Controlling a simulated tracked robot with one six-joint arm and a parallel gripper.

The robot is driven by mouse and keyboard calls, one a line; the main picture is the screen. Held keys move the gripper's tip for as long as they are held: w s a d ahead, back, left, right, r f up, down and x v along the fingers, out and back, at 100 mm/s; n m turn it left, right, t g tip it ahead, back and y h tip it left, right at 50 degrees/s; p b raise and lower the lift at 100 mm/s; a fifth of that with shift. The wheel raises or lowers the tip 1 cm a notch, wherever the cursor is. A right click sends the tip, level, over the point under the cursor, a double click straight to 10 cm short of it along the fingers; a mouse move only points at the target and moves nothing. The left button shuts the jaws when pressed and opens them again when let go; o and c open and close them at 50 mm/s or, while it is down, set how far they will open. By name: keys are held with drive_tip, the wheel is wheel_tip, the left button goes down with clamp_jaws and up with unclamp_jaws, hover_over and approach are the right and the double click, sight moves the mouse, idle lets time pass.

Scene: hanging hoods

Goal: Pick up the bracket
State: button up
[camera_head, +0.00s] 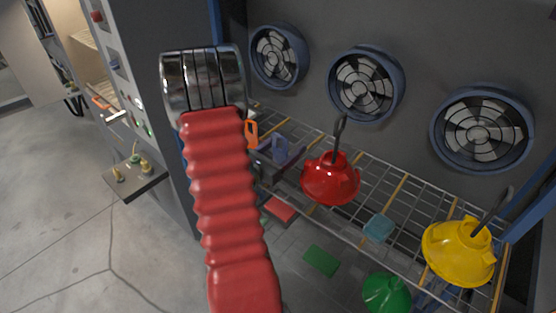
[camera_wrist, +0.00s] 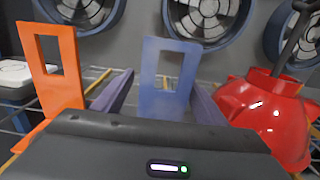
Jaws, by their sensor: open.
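Two upright plates with a rectangular window could be the bracket: an orange one (camera_wrist: 50,68) and a pale blue one (camera_wrist: 163,92). In the head view the orange one (camera_head: 252,133) and the blue one (camera_head: 281,149) stand near the left end of the wire rack. My gripper (camera_wrist: 158,100) is open, its two purple fingers on either side of the blue bracket. I cannot tell whether they touch it. The blue bracket's lower part is hidden behind my gripper body. The orange one is outside the left finger. My gripper (camera_head: 277,162) is partly hidden by my red arm in the head view.
A red hood (camera_head: 330,180) with a dark hook is close right of my gripper. A yellow hood (camera_head: 459,250) and green hood (camera_head: 386,293) are farther right. The wire rack (camera_head: 400,188) runs below a wall with round fans (camera_head: 365,84). A control cabinet (camera_head: 160,130) stands left.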

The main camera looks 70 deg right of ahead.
drive_tip(key=shift+c, duration=0.6)
drive_tip(key=c, duration=1.4)
